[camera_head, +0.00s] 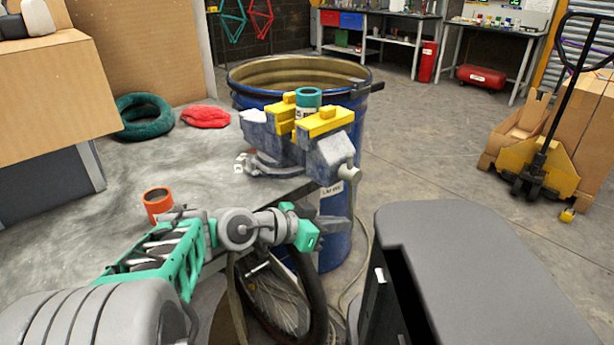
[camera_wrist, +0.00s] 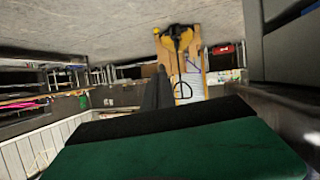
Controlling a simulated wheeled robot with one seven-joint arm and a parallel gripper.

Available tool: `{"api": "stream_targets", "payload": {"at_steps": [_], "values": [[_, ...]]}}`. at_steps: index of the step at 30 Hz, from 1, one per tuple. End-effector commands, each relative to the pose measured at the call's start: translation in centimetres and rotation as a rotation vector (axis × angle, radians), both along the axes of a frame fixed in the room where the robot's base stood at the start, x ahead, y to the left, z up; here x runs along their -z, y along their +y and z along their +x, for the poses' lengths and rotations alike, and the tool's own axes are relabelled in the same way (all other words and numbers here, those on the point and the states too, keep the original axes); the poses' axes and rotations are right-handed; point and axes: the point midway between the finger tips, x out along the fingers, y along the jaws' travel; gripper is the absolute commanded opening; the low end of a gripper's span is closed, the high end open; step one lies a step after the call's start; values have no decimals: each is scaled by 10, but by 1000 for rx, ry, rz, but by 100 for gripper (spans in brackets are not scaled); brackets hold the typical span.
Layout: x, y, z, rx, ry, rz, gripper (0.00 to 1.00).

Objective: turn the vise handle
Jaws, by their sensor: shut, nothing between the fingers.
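The blue-grey vise (camera_head: 332,155) with yellow jaw covers stands on the corner of the grey workbench. A teal and white cylinder (camera_head: 308,98) stands between its jaws. The vise handle (camera_head: 352,186) is a thin grey bar hanging roughly upright at the vise's front right end. My gripper (camera_head: 308,236) is shut and empty, below and left of the handle and apart from it in the picture. Its fingertips are small and hard to make out. The vise is not visible in the wrist view; a green and black shape fills its bottom.
A blue drum (camera_head: 338,230) stands close behind and beneath the vise. An orange can (camera_head: 157,203), a green coil (camera_head: 144,117) and a red cloth (camera_head: 205,116) lie on the workbench (camera_head: 100,215). A bicycle wheel (camera_head: 278,290) is below my arm. A yellow pallet jack (camera_head: 540,165) stands right.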

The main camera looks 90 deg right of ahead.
Motion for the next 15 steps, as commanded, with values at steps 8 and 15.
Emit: {"api": "stream_targets", "payload": {"at_steps": [8,15], "values": [[-2,1,2,0,0,-1,0],[-19,17,38,-6,-1,-2,0]]}}
